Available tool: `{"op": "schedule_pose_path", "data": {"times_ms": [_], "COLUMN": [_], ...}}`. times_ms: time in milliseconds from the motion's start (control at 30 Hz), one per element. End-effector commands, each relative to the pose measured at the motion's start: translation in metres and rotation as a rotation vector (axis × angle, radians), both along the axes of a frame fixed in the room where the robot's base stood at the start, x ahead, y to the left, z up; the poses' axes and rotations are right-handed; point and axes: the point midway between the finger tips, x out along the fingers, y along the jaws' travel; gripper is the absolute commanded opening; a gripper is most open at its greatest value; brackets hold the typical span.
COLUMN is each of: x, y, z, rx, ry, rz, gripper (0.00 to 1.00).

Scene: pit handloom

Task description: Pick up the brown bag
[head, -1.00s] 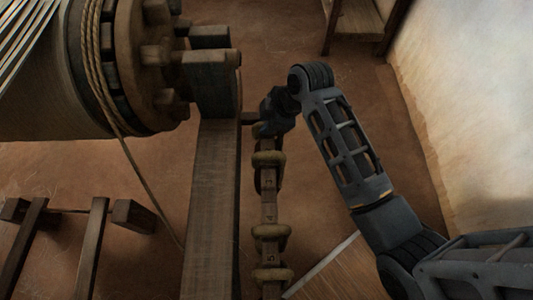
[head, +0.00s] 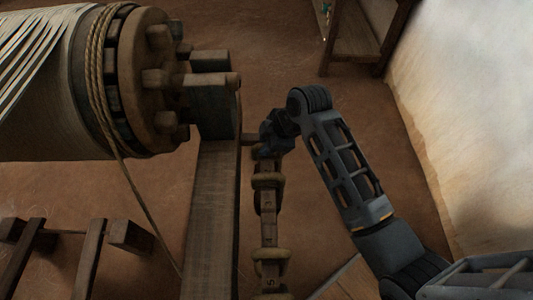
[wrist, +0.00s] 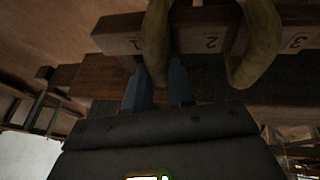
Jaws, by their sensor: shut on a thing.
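In the head view, my gripper (head: 268,146) is at the far end of the rail (head: 269,228). What it holds is mostly hidden there, and the bag's body cannot be made out.
More brown loops (head: 271,255) sit along the rail nearer me. A thick wooden beam (head: 211,220) runs close on its left, below a large roller wound with rope (head: 145,80). A pale wall (head: 460,120) stands at right. Bare floor (head: 285,40) lies beyond.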

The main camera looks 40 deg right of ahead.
Motion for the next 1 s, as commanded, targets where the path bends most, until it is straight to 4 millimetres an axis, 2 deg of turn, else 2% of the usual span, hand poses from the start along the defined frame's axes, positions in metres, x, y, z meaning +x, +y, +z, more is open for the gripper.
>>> {"op": "schedule_pose_path", "data": {"times_ms": [500,767,1000], "x": [0.002,-0.012,-0.036], "y": [-0.001,-0.02,-0.052], "z": [0.038,0.035,0.035], "rx": [-0.001,0.0,0.0], "ry": [-0.008,-0.006,-0.005], "rz": [-0.001,-0.003,-0.005], "gripper": [0.0,0.0,0.0]}}
